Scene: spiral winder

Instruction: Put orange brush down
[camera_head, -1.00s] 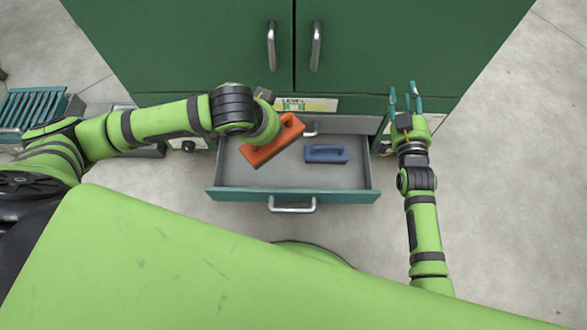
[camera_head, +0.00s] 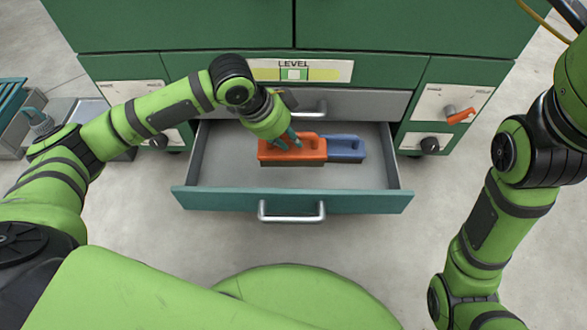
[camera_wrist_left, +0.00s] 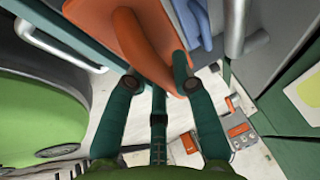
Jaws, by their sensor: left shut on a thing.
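The orange brush (camera_head: 310,150) is inside the open drawer, roughly level, its long side along the drawer front. Its right end is close beside or touching the blue brush (camera_head: 346,148). My left gripper (camera_head: 287,139) reaches down from the upper left and is shut on the orange brush's handle. The left wrist view shows the fingers (camera_wrist_left: 160,85) around the orange handle (camera_wrist_left: 150,38), with part of the blue brush (camera_wrist_left: 195,22) beyond it. I cannot tell whether the orange brush rests on the drawer floor. My right gripper is out of view.
The drawer's green front (camera_head: 235,201) has a metal handle (camera_head: 291,211). Bare drawer floor (camera_head: 225,160) lies left of the orange brush. The green cabinet (camera_head: 180,28) stands behind, with an orange switch (camera_head: 461,115) at the right. My right arm fills the right side.

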